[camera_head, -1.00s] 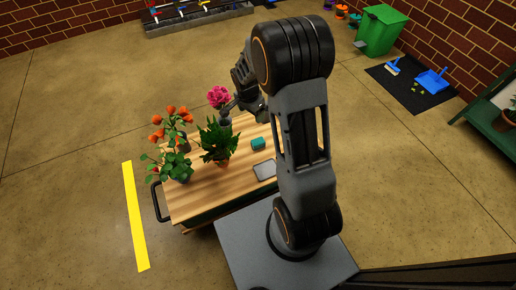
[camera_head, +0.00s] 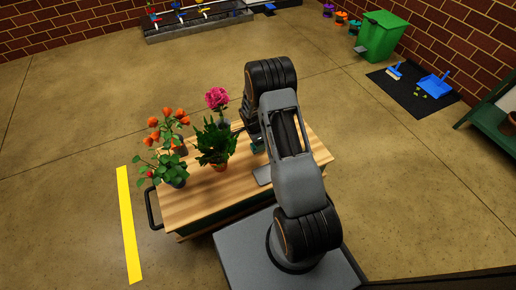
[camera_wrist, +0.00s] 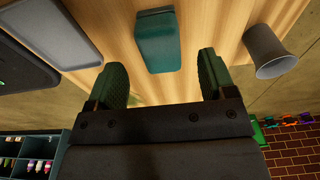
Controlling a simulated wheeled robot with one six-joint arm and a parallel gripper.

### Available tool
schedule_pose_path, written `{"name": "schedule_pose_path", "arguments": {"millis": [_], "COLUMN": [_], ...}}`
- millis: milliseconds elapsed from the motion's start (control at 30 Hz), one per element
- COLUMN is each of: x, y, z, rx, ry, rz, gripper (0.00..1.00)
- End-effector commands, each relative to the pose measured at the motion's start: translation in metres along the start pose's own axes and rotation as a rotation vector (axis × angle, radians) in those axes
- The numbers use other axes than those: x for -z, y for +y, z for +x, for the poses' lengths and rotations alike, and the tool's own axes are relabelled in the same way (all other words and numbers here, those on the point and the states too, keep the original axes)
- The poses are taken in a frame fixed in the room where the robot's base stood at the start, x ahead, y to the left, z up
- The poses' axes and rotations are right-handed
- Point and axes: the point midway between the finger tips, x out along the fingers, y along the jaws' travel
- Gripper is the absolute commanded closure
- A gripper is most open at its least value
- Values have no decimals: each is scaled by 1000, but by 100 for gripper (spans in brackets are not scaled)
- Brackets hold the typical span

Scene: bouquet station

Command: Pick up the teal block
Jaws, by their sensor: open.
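The teal block (camera_wrist: 158,42) lies on the wooden cart top (camera_wrist: 205,20) in the wrist view, a little beyond and between my two fingertips. My gripper (camera_wrist: 167,76) is open and empty, with its dark green padded fingers apart and not touching the block. In the head view my arm hides most of the block; a small teal patch (camera_head: 258,146) shows beside the arm, and I cannot tell there whether it is block or finger. The cart top also shows in the head view (camera_head: 205,200).
A grey cup (camera_wrist: 268,52) stands right of the block in the wrist view. A grey flat tray (camera_wrist: 60,30) lies to the left. In the head view, potted plants with orange flowers (camera_head: 170,125), green leaves (camera_head: 215,142) and pink flowers (camera_head: 217,97) stand left of my arm.

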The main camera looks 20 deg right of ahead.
Motion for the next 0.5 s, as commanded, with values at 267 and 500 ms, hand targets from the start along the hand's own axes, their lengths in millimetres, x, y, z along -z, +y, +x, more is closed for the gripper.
{"name": "schedule_pose_path", "arguments": {"millis": [267,500], "x": [0,0], "y": [0,0], "z": [16,49], "rx": [-1,-1], "ry": [0,0], "rz": [0,-1], "gripper": [23,23]}}
